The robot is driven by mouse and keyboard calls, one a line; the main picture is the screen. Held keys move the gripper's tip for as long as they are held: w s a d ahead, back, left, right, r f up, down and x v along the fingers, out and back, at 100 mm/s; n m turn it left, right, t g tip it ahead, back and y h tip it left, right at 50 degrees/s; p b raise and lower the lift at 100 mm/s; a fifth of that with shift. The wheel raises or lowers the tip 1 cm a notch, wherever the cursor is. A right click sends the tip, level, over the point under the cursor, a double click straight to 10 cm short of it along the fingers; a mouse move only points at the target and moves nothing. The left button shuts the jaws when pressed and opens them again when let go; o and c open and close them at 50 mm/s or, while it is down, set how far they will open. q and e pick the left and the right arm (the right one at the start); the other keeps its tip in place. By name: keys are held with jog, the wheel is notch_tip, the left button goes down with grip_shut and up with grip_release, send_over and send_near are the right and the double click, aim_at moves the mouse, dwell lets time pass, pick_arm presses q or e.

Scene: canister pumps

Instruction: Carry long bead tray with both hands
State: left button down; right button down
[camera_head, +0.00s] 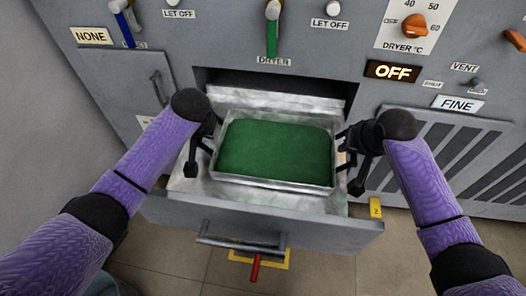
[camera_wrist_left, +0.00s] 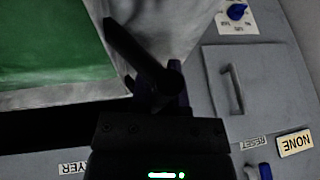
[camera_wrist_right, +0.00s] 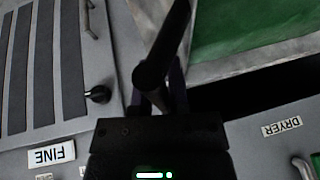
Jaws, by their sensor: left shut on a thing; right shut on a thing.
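The long bead tray (camera_head: 232,180) is a metal tray filled with green beads (camera_head: 275,150). In the head view it is level, over the open drawer at the dryer opening; whether it touches the drawer floor I cannot tell. My left gripper (camera_head: 204,140) is shut at the tray's left end. My right gripper (camera_head: 350,150) is shut at its right end. The green beads also show in the left wrist view (camera_wrist_left: 50,45) and the right wrist view (camera_wrist_right: 235,25). The fingers hide the exact grip points in both wrist views.
The grey drawer (camera_head: 270,222) is pulled out below the tray, its handle (camera_head: 240,246) at the front. The machine's face behind carries levers, a DRYER dial (camera_head: 413,26) and an OFF display (camera_head: 392,71). A vent panel (camera_head: 460,150) is at right. Tiled floor lies in front.

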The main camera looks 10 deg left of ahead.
pick_arm(q)
jog(key=c, duration=0.6)
grip_release()
pick_arm(e)
jog(key=c, duration=0.6)
grip_release()
jog(key=shift+s+d+r, duration=0.1)
jog(key=shift+r, duration=0.15)
pick_arm(q)
jog(key=v, duration=1.2)
pick_arm(e)
jog(key=v, duration=1.1)
jog(key=shift+s+r, duration=0.15)
jog(key=shift+r, duration=0.05)
